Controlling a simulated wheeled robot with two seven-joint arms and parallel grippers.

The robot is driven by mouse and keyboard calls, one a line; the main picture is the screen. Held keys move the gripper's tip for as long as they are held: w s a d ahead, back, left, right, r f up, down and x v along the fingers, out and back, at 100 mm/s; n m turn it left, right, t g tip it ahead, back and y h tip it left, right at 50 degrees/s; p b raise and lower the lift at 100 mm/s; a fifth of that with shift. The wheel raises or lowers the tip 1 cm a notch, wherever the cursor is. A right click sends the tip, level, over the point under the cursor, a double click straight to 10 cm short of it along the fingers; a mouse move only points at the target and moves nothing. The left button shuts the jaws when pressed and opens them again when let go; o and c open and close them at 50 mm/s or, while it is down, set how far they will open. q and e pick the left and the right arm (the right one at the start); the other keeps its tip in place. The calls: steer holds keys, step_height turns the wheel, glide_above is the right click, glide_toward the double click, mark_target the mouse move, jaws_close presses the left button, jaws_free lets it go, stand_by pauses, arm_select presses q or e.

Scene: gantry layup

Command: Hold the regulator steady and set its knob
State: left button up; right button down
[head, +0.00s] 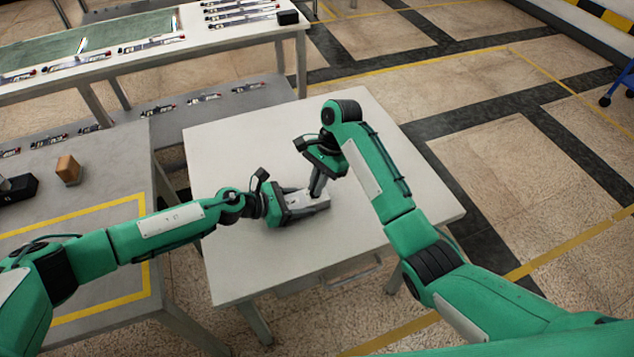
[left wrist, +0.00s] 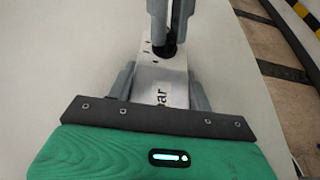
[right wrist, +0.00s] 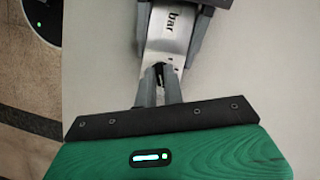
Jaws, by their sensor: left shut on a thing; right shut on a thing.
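The regulator (head: 311,201) is a small pale metal block lying on the light table, with "bar" lettering on its face in the left wrist view (left wrist: 160,78) and the right wrist view (right wrist: 170,42). My left gripper (head: 298,204) reaches in from the left and is shut on the regulator's body, one finger along each side. My right gripper (head: 317,192) comes down from above and is shut on the dark knob (right wrist: 157,78) at the regulator's end. The fingers hide most of the knob, so its setting cannot be read.
The light table (head: 240,160) is otherwise clear around the regulator. To the left, a grey bench (head: 110,185) with a yellow outline carries a brown block (head: 68,169) and a black object (head: 18,188). A long bench (head: 150,55) at the back holds several slim tools.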

arm_select(q)
steer(key=shift+s, duration=0.1)
arm_select(e)
steer(key=shift+w+d, duration=0.15)
steer(key=c, duration=1.5)
jaws_free()
steer(key=shift+r, duration=0.1)
steer(key=v, duration=1.1)
steer(key=shift+r, duration=0.45)
arm_select(q)
steer(key=o, duration=1.3)
